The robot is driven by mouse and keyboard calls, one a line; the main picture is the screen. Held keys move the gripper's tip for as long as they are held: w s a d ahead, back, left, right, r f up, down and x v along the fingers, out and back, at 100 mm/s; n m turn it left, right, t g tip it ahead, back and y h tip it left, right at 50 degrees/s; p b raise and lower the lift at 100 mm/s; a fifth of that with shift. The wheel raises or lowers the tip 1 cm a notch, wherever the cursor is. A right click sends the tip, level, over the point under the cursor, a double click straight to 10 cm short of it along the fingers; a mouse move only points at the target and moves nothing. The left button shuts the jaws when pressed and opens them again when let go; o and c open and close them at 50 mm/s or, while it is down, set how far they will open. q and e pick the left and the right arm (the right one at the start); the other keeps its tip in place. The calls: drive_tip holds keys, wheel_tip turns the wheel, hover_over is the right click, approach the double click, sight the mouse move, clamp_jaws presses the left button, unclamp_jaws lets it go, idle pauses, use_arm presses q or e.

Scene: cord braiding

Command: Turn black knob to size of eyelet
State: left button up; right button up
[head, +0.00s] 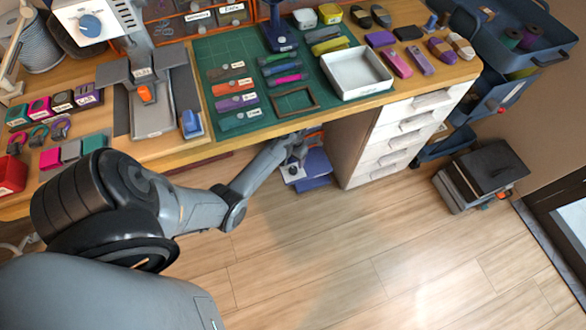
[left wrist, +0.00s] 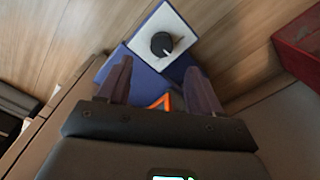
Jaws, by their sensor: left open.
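The black knob (left wrist: 161,45) has a white pointer line and sits on a white square plate (left wrist: 178,26) on a blue device (left wrist: 152,68). In the left wrist view the pointer aims toward the lower right. In the head view the blue device (head: 312,180) is low under the front edge of the workbench. My left gripper (left wrist: 157,68) is open, its two dark fingers apart on the near side of the knob, with nothing seen between them but part of the device and an orange piece (left wrist: 162,103). I cannot make out an eyelet. My right gripper is not in view.
The workbench edge (head: 240,140) runs above my left forearm. White drawers (head: 395,145) stand right of the device. A red box (left wrist: 302,45) is at the right of the left wrist view. The wooden floor (head: 330,260) is mostly clear; a dark crate (head: 480,175) stands far right.

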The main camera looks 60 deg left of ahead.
sight(293, 169)
use_arm(q)
drive_tip(key=f, duration=0.1)
drive_tip(key=f+b, duration=0.2)
drive_tip(key=shift+s+a+f, duration=0.2)
drive_tip(key=shift+s+f, duration=0.15)
drive_tip(key=f+b, duration=0.2)
drive_tip(key=f, duration=0.1)
drive_tip(key=shift+w+d+f, duration=0.15)
drive_tip(key=shift+w, duration=0.2)
drive_tip(key=shift+f+b, duration=0.35)
drive_tip(key=shift+b, duration=0.05)
drive_tip(key=shift+s+f, duration=0.2)
drive_tip(key=shift+f, duration=0.15)
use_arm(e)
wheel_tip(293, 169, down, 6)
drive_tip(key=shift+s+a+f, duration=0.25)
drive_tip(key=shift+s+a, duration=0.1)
use_arm(q)
drive_tip(key=shift+w, duration=0.15)
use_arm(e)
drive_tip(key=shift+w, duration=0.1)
use_arm(q)
drive_tip(key=c, duration=1.1)
drive_tip(key=shift+o, duration=0.2)
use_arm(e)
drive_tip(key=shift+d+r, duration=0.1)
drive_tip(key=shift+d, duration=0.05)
